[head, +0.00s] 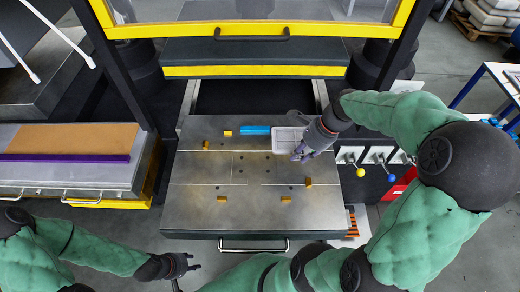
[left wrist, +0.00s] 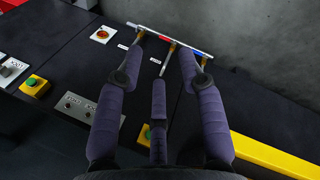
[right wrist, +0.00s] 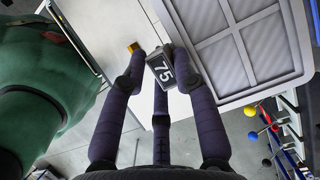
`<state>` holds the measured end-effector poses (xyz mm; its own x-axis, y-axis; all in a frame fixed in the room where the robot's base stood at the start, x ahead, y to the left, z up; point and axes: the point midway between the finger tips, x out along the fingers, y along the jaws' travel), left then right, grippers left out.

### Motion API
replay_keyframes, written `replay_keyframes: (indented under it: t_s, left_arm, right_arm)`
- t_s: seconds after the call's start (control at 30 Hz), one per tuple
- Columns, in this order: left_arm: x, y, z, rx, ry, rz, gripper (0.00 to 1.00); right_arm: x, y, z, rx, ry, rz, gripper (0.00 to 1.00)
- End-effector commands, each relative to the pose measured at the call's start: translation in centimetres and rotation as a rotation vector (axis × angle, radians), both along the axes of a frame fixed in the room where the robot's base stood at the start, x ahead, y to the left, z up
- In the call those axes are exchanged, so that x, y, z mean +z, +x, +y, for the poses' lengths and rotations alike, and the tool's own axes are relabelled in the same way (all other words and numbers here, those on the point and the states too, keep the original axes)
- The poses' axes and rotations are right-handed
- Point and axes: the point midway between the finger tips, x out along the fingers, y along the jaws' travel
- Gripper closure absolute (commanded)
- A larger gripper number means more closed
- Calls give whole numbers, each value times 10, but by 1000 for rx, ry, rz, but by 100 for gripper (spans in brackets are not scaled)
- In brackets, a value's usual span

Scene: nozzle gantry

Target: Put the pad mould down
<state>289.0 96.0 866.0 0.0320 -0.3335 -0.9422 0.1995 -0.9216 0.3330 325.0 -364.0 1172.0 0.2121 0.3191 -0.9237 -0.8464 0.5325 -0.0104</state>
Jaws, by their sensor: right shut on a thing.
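The pad mould (head: 287,139) is a pale grey, tray-like piece with raised ribs, at the back right of the grey metal plate (head: 205,200). It also shows in the right wrist view (right wrist: 238,50), with a dark tab marked 75 (right wrist: 163,70). My right gripper (head: 302,153) is shut on that tab at the mould's near right side. I cannot tell whether the mould touches the plate or hangs just above it. My left gripper (head: 190,266) is open and empty, left of the plate's front edge; its fingers stand apart in the left wrist view (left wrist: 165,50).
A blue block (head: 256,130) lies beside the mould. A yellow-edged gantry beam (head: 254,70) spans behind. Levers with blue and yellow knobs (head: 387,177) stand to the right.

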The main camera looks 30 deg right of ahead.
Motion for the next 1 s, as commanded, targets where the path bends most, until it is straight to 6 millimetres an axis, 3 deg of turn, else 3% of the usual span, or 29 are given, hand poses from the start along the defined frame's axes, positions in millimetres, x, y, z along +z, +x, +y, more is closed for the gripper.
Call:
replay_keyframes:
  t_s: [0.17,0.5,0.7,1.0]
  left_arm:
    - [1,0,0,1,0,1,61]
    - [2,0,0,1,0,0,61]
    - [-2,0,0,1,0,0,61]
    - [-4,0,0,0,0,0,61]
  right_arm:
    - [-9,12,19,7,2,0,100]
    - [-40,50,79,8,1,0,100]
    - [-74,64,100,4,1,2,100]
    - [-92,74,112,1,0,-2,100]
